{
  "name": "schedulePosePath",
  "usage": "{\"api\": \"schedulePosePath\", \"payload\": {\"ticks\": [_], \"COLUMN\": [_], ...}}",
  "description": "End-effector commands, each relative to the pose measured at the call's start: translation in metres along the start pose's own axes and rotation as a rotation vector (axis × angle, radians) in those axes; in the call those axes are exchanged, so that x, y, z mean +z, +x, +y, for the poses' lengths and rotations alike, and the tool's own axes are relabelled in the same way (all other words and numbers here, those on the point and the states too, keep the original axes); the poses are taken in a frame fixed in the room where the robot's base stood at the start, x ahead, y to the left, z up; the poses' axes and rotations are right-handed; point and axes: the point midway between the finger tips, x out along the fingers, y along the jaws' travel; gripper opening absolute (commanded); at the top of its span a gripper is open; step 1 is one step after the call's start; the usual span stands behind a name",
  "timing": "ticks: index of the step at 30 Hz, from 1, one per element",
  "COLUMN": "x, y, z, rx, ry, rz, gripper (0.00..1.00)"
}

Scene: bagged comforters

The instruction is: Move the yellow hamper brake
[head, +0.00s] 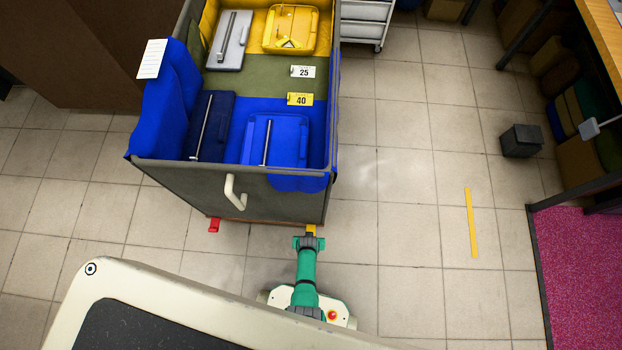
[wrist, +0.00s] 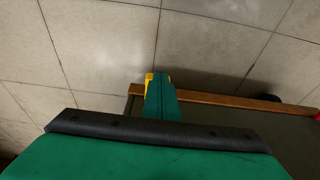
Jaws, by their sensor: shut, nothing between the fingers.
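The yellow hamper brake (head: 311,229) is a small tab at the lower right corner of the grey hamper (head: 300,203), close to the floor. My gripper (head: 309,239) is low, right at this brake. In the wrist view, my green fingers (wrist: 160,96) are shut with nothing held. The yellow brake (wrist: 148,79) shows just at and behind the fingertips, mostly hidden by them. I cannot tell whether the fingers touch it. A red brake (head: 214,225) sits at the hamper's lower left; part of it shows in the wrist view (wrist: 310,124).
The hamper holds blue and yellow bagged items (head: 290,29) and has a cream handle (head: 233,193) on its near side. Tiled floor (head: 405,235) is open to the right. A dark box (head: 521,140) and a pink mat (head: 580,265) lie farther right.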

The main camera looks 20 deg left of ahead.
Motion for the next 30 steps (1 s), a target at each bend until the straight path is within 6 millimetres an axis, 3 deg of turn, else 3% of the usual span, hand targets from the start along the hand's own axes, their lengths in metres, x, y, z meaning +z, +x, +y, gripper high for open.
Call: {"api": "schedulePosePath", "payload": {"ticks": [13,30], "x": [0.0,-0.015], "y": [0.0,-0.006], "z": [0.0,0.0], "rx": [0.0,0.0], "ry": [0.0,0.001], "rz": [-0.001,-0.001], "gripper": [0.0,0.0]}}
